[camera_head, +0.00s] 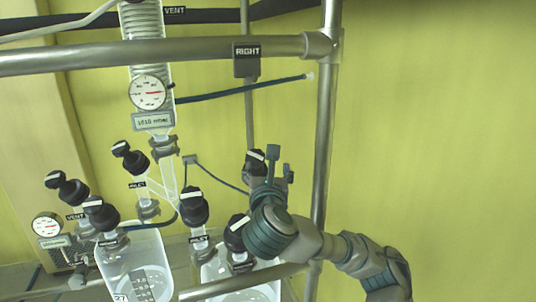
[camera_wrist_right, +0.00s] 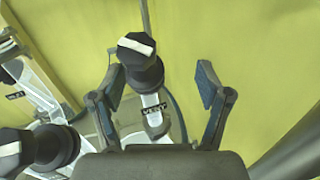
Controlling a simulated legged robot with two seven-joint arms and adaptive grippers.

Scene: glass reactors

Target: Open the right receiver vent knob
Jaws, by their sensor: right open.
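The right receiver vent knob (camera_wrist_right: 138,48) is black with a white stripe. In the right wrist view it stands above a "VENT" label, its stripe running nearly across the picture. In the head view the knob (camera_head: 255,158) shows beside my right gripper (camera_head: 280,163), partly hidden by it. My right gripper (camera_wrist_right: 160,82) is open in the wrist view. The knob appears between the two fingers, closer to the left one, and no contact shows. My left gripper is not in view.
Another black knob (camera_wrist_right: 35,148) sits at lower left in the wrist view. Other valve knobs (camera_head: 194,206) and glass receivers (camera_head: 135,265) stand left of my gripper in the head view. A metal frame post (camera_head: 325,130) rises close by, with a rail (camera_head: 150,52) above.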

